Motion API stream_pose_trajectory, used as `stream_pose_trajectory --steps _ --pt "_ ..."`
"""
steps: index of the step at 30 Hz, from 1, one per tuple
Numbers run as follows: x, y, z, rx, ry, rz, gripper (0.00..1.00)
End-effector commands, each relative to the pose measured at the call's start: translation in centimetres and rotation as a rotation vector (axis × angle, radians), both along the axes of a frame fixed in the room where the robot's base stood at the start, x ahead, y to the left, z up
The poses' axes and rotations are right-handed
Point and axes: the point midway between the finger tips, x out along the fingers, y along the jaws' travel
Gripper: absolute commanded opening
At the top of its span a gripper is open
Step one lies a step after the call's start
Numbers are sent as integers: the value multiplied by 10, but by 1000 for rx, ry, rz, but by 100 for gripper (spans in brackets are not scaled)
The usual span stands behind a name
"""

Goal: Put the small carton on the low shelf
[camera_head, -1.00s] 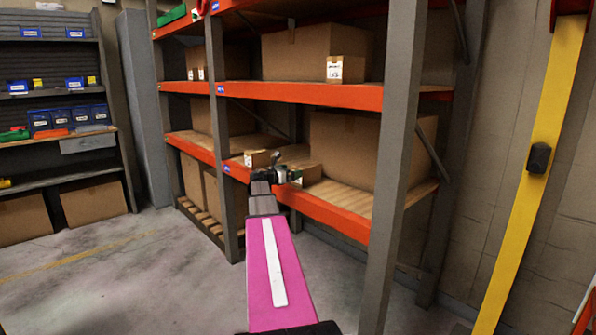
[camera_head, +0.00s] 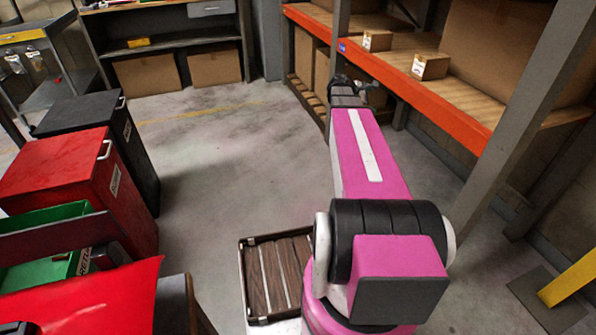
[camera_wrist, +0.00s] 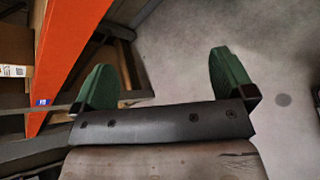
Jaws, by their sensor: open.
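Two small cartons with white labels rest upright on the low shelf (camera_head: 468,102), an orange-edged board on the rack: one farther back (camera_head: 377,40), one nearer (camera_head: 430,66). I cannot tell which one the task means. My gripper (camera_wrist: 165,78) is open, with its green fingers wide apart and nothing between them. In the head view it is at the end of my pink arm, left of the shelf's front beam and clear of both cartons. In the wrist view the beam (camera_wrist: 62,50) runs left of the fingers, and part of a labelled carton (camera_wrist: 14,72) shows at the left edge.
Grey rack posts (camera_head: 525,110) stand at the shelf front. A large box (camera_head: 510,45) is behind the cartons. A red cabinet (camera_head: 75,185) and a black cabinet (camera_head: 95,125) stand at the left. The floor (camera_head: 215,165) between them and my arm is clear.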

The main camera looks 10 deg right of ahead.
Motion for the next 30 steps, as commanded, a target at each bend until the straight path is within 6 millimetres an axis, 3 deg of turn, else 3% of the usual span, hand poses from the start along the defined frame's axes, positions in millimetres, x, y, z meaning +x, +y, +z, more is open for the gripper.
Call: stream_pose_trajectory --steps 1,3,9,12,15,18,21,30 --pt "-17 33 -23 97 -66 -34 100" --pt "-34 75 -53 250 -167 -109 100" --pt "-95 203 -126 669 -373 -427 100" --pt "-127 260 -149 834 -420 -615 100" --pt "-153 303 -162 946 -438 -783 100" --pt "-171 332 -169 1012 -441 -905 100" --pt "-179 346 -171 1043 -441 -972 100" --pt "-179 349 -172 1051 -441 -992 100"
